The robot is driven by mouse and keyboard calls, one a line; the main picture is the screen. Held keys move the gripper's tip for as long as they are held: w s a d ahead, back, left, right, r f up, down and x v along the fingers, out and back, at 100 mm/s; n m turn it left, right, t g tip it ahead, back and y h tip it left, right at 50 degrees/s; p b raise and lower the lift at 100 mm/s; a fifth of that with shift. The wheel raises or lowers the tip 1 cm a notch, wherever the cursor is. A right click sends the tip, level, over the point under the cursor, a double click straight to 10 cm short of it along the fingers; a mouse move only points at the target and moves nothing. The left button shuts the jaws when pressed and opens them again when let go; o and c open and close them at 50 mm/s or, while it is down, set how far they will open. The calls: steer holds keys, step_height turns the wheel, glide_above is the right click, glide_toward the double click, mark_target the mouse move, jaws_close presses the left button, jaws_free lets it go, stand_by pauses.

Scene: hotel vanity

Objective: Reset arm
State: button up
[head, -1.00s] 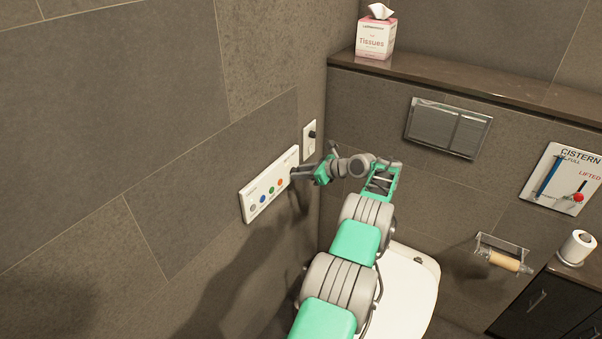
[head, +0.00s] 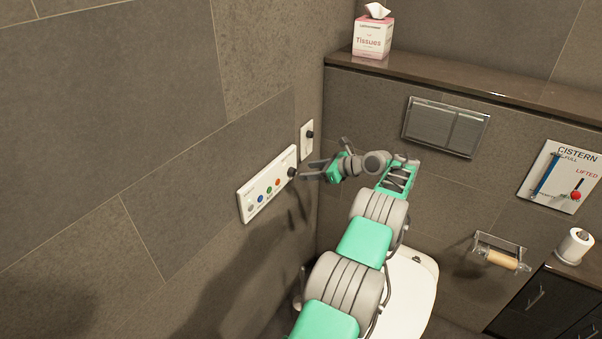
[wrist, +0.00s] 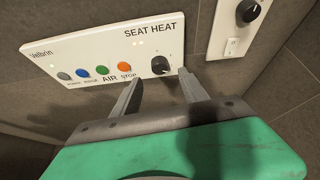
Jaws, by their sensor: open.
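My gripper (head: 313,170) is open and empty, with its fingers pointing left toward the white wall panel (head: 248,205). In the wrist view the two fingers (wrist: 158,84) are spread apart, below the panel's black seat heat knob (wrist: 160,66). The knob also shows in the head view (head: 291,172), near the fingertips and with nothing gripping it. The panel carries grey, blue, green and orange buttons. My green and grey arm reaches up from the bottom over the toilet.
A small switch plate with a black knob (head: 310,134) is on the wall close by. A white toilet (head: 412,290) is below my arm. A flush plate (head: 447,127), a paper holder (head: 501,253) and a tissue box (head: 373,38) on the ledge are to the right.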

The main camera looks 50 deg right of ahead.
steer(key=shift+v, duration=1.05)
